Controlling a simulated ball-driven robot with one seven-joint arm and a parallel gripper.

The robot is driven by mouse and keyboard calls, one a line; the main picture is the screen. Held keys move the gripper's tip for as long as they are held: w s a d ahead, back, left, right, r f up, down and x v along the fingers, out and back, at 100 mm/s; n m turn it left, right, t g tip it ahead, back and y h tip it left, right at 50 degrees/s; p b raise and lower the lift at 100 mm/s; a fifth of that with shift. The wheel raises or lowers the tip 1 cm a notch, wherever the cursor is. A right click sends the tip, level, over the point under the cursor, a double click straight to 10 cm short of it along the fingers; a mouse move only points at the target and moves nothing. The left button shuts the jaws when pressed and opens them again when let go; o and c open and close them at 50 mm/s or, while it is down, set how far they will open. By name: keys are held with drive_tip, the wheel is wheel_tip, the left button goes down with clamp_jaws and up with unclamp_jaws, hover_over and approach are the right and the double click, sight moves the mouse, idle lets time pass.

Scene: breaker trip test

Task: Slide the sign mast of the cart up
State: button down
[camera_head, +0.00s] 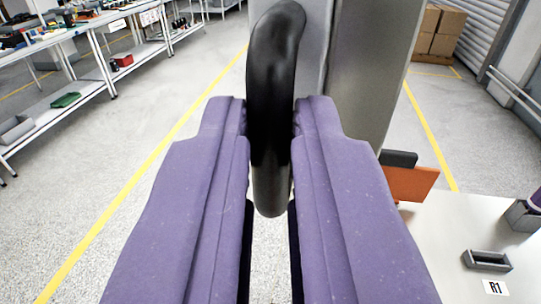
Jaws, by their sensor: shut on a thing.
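My gripper (270,122) is in the middle of the view, its two purple fingers shut on a black curved handle (273,55). The handle bends over at the top, and its lower end shows grey between the fingers. Right behind it stands a grey upright (365,75), which runs out of the top of the picture. This looks like the sign mast, but I cannot see a sign. How the handle joins the upright is hidden, and the cart's lower part is mostly hidden by my fingers.
An orange panel (410,183) stands beside the upright. Shelved benches (75,60) line the left. Cartons (436,30) are at the back right. Grey floor at left is clear.

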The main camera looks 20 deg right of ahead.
drive_tip(key=shift+r, duration=0.35)
drive_tip(key=c, duration=1.3)
unclamp_jaws()
drive_tip(key=shift+o, duration=0.9)
drive_tip(key=shift+f, duration=0.1)
drive_tip(key=v, duration=0.7)
drive_tip(key=shift+s, duration=0.4)
drive_tip(key=shift+w+a, duration=0.1)
drive_tip(key=shift+a, duration=0.1)
